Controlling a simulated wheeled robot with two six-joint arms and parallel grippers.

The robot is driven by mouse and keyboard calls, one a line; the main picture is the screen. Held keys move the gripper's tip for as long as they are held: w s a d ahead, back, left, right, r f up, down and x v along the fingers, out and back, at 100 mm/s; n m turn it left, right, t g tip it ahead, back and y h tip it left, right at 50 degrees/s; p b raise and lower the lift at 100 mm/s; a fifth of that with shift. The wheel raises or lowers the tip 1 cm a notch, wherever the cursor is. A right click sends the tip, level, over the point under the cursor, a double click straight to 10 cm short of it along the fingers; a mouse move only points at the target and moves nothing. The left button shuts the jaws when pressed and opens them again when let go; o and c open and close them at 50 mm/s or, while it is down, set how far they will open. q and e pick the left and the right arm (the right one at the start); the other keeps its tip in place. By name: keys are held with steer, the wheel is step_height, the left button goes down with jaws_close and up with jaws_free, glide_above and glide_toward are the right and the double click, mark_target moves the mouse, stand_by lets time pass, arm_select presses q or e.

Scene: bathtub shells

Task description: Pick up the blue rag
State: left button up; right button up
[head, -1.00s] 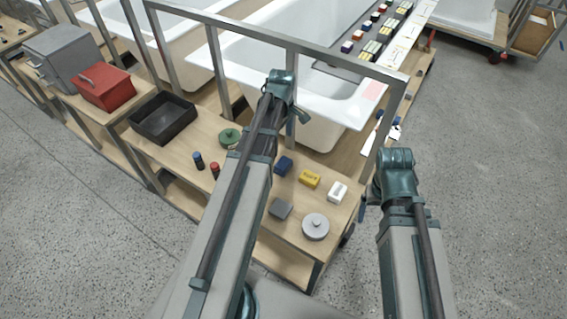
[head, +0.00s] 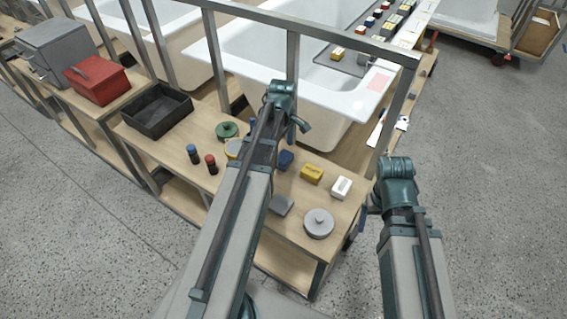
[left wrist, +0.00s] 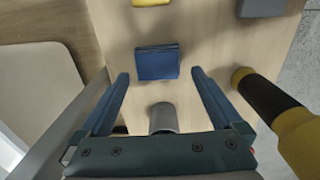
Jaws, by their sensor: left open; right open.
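The blue rag (head: 286,159) lies folded on the wooden bench top, just right of my left forearm in the head view. In the left wrist view the rag (left wrist: 157,62) is a small dark blue square. My left gripper (left wrist: 160,75) is open and empty, its two fingers on either side of the rag's near edge in the picture; I cannot tell its height above the bench. In the head view, my left gripper is partly hidden by its wrist. My right gripper (head: 365,209) is mostly hidden behind its wrist, off the bench's right end, and is open.
Near the rag are a yellow block (head: 312,174), a white block (head: 341,188), a grey block (head: 281,205) and a round grey lidded item (head: 319,223). A metal frame (head: 330,35) rises along the bench's back. A yellow-black object (left wrist: 280,115) is close right of my left fingers.

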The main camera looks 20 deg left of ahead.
mark_target(283, 156)
arm_select(q)
steer(key=shift+w+f+b, duration=0.15)
steer(key=shift+f+b, duration=2.5)
steer(key=shift+r, duration=0.1)
steer(key=c, duration=1.1)
steer(key=shift+c, duration=0.2)
steer(key=shift+r+p, duration=0.45)
steer(key=shift+p, duration=0.1)
step_height(283, 156, up, 3)
steer(key=p, duration=0.2)
steer(key=shift+p, duration=0.4)
steer(key=s+d, duration=0.3)
steer(key=d, duration=0.1)
steer(key=s+d, duration=0.3)
steer(key=s, duration=0.1)
steer(key=s+d+r+p, duration=0.1)
steer(key=s+d, duration=0.3)
steer(key=shift+d, duration=0.35)
